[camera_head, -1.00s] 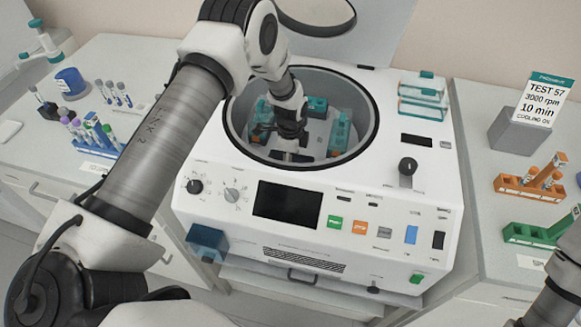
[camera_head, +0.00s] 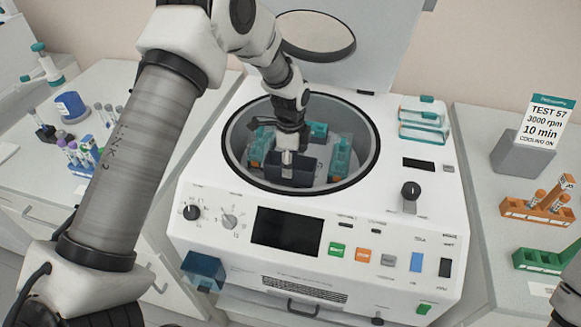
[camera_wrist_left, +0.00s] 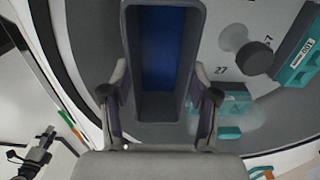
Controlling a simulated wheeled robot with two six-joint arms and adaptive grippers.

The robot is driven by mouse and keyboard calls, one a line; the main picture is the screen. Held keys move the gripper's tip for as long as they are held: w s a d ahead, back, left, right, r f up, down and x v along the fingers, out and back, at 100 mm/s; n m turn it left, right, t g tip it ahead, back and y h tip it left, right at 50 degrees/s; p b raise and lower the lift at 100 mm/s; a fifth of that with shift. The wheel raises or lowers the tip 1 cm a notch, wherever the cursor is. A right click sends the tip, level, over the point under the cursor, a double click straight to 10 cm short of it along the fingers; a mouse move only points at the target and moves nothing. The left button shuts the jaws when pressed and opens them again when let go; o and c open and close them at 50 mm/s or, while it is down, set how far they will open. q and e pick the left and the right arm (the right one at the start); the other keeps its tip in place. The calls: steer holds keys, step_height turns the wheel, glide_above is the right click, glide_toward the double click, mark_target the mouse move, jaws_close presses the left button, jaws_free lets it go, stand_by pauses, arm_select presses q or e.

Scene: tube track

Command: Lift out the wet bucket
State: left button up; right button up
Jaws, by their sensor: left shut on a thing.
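The wet bucket (camera_head: 291,171) is a dark, open-topped box inside the round bowl of the white centrifuge (camera_head: 330,235). In the left wrist view the bucket (camera_wrist_left: 160,110) shows a blue inside. My left gripper (camera_head: 290,152) is shut on the bucket, with one finger at each side of it in the left wrist view (camera_wrist_left: 160,94). The bucket appears raised at the near side of the bowl, within its rim. Its underside is hidden. My right gripper is out of view.
Teal buckets (camera_head: 340,158) sit elsewhere in the bowl, around the holding bucket. The bowl's rim (camera_head: 372,150) surrounds it, and the open lid (camera_head: 316,36) stands behind. Tube racks stand on both side benches. A blue-grey box (camera_head: 203,270) is at the centrifuge's front left.

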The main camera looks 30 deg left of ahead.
arm_select(q)
step_height(320, 180, up, 7)
steer(key=p, duration=0.6)
steer(key=shift+r, duration=0.15)
stand_by(0.4)
